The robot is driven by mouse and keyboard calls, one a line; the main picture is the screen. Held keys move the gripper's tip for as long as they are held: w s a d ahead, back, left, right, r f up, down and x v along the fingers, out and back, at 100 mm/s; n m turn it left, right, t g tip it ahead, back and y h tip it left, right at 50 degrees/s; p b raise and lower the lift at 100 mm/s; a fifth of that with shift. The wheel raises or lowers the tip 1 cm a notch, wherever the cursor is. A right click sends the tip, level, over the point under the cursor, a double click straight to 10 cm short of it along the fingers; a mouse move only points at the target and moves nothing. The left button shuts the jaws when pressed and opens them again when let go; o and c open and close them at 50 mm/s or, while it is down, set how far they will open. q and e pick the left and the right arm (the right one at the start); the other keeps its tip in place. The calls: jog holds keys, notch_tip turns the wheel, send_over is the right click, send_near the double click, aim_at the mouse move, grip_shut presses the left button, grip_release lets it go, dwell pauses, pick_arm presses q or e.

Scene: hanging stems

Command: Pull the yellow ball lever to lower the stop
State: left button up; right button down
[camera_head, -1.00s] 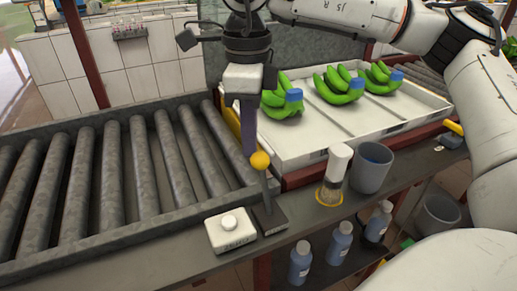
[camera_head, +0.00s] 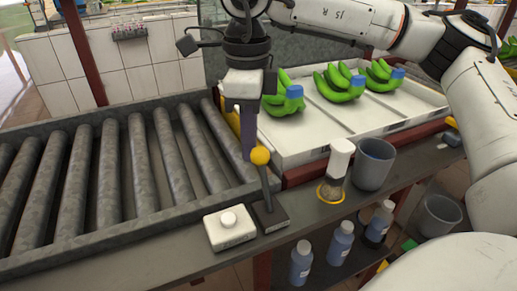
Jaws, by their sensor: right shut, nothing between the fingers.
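The yellow ball lever (camera_head: 260,156) stands on a dark base plate (camera_head: 272,218) on the front ledge, its rod close to upright. My right gripper (camera_head: 249,155) points down at the ball from above and behind, with its shut fingertips beside or touching the ball; I cannot tell which. Nothing is held between the fingers. A yellow bar (camera_head: 233,122), perhaps the stop, shows partly behind the gripper at the right end of the rollers. My left gripper is not in view.
A roller conveyor (camera_head: 110,190) fills the left. A white tray (camera_head: 310,148) with green banana bunches (camera_head: 336,84) lies behind. A white button box (camera_head: 229,229), a brush (camera_head: 336,170) and a grey cup (camera_head: 373,163) stand on the ledge. Blue bottles (camera_head: 340,241) stand below.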

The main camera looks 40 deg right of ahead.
aim_at(261, 164)
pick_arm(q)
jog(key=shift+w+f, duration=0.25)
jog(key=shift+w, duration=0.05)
pick_arm(e)
jog(key=shift+f, duration=0.55)
pick_arm(q)
jog(key=shift+b, duration=0.3)
pick_arm(e)
jog(key=shift+s, duration=0.1)
jog(key=shift+s+a, duration=0.2)
jog(key=shift+s, duration=0.6)
jog(key=shift+s+a+b, duration=0.2)
jog(key=shift+s+b, duration=0.15)
jog(key=shift+s, duration=0.35)
jog(key=shift+s+a+b, duration=0.15)
jog(key=shift+s+b, duration=0.15)
jog(key=shift+s, duration=0.4)
jog(key=shift+s+a+b, duration=0.2)
jog(key=shift+s, duration=0.5)
jog(key=shift+s+a+b, duration=0.15)
jog(key=shift+s, duration=0.55)
jog(key=shift+s+a, duration=0.1)
jog(key=shift+s, duration=0.35)
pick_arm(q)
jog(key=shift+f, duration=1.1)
pick_arm(e)
jog(key=shift+w, duration=0.65)
